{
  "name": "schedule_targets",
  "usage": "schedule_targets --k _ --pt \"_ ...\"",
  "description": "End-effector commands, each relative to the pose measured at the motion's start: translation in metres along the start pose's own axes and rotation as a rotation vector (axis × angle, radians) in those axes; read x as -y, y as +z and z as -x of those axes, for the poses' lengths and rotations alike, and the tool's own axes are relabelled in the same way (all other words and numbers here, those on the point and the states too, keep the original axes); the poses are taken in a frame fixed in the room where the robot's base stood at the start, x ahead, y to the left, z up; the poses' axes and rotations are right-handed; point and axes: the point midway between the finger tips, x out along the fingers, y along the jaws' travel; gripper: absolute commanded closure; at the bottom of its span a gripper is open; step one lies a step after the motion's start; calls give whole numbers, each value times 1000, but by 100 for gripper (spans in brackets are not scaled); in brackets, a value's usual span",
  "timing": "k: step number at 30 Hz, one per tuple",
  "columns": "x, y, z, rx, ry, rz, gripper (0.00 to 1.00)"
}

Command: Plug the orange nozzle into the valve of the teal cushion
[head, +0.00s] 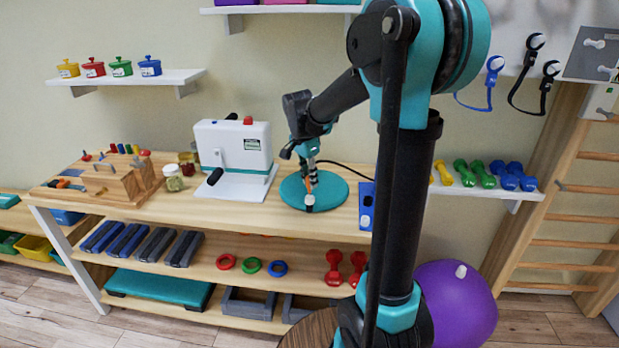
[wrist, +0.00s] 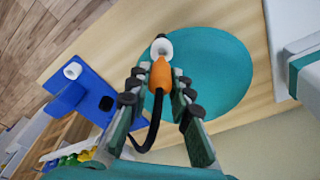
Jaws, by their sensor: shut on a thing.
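The teal cushion (head: 335,190) is a flat round disc lying on the wooden bench; it also shows in the wrist view (wrist: 225,75). Its white ring-shaped valve (wrist: 162,47) stands near the cushion's edge and shows in the head view as a small white spot (head: 310,200). My gripper (head: 311,180) is over the cushion, shut on the orange nozzle (wrist: 160,74), with a finger on each side. The nozzle's tip points at the valve and overlaps its near rim in the wrist view. I cannot tell whether it touches or enters. A black hose (wrist: 150,125) trails from the nozzle.
A blue box (head: 367,207) with a white knob stands right of the cushion. A white machine (head: 235,150) with a black handle stands to the left, near small jars (head: 173,178) and a wooden peg block (head: 105,182). Bare bench lies in front of the cushion.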

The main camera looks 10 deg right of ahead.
Motion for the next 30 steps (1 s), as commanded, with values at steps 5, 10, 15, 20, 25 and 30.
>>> schedule_targets --k 5,10,15,20,25,30 --pt "0 0 0 0 0 0 100" --pt "0 0 0 0 0 0 100" --pt "0 0 -1 0 0 0 100" --pt "0 0 -4 0 0 0 100" --pt "0 1 -7 0 0 0 100" --pt "0 1 -10 0 0 0 100"
